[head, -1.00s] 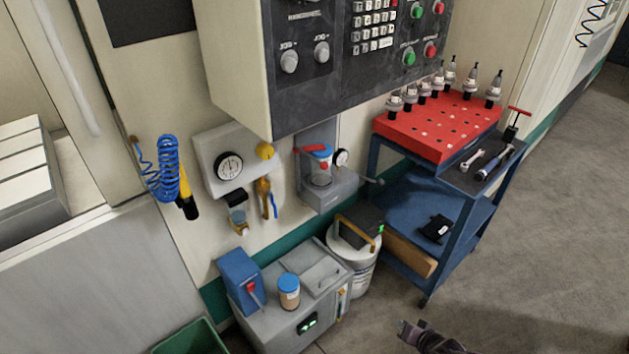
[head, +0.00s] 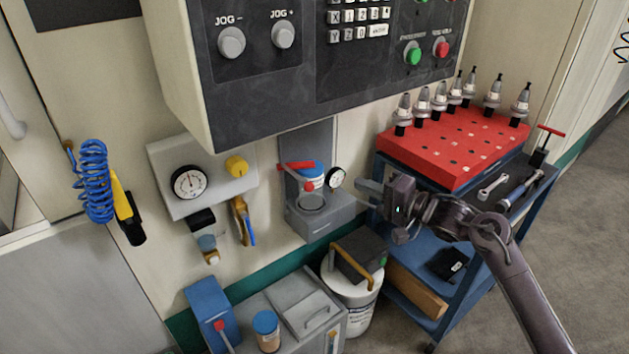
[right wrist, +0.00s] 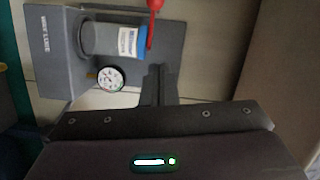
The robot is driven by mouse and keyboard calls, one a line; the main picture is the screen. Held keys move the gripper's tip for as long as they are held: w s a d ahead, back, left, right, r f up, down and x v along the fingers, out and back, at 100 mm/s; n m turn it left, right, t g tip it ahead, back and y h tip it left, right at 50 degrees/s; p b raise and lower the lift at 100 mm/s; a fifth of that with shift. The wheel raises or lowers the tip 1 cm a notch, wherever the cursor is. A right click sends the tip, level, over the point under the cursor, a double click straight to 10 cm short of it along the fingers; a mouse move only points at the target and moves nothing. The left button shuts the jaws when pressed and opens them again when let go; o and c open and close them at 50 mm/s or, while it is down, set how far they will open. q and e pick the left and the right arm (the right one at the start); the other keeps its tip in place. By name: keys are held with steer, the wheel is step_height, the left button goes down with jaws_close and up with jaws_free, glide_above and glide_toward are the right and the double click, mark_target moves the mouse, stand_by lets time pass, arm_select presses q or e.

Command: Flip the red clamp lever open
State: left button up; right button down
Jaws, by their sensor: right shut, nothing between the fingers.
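The red clamp lever (head: 296,166) lies roughly level across the top of a grey wall bracket (head: 325,222). A blue-capped container with a white label (head: 311,178) sits in the bracket below the lever. My right gripper (head: 362,187) is shut and empty, to the right of the bracket and its small gauge, apart from the lever. In the right wrist view, part of the red lever (right wrist: 151,32) shows beside the blue cap, beyond the shut fingers (right wrist: 156,85); its upper part is cut off by the frame. My left gripper is not in view.
A small round gauge (head: 336,178) stands between the bracket and my right gripper. The control panel (head: 330,60) overhangs from above. A red tool rack on a blue cart (head: 455,150) is on the right.

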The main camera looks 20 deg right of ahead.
mark_target(317, 181)
steer(key=shift+w, duration=0.1)
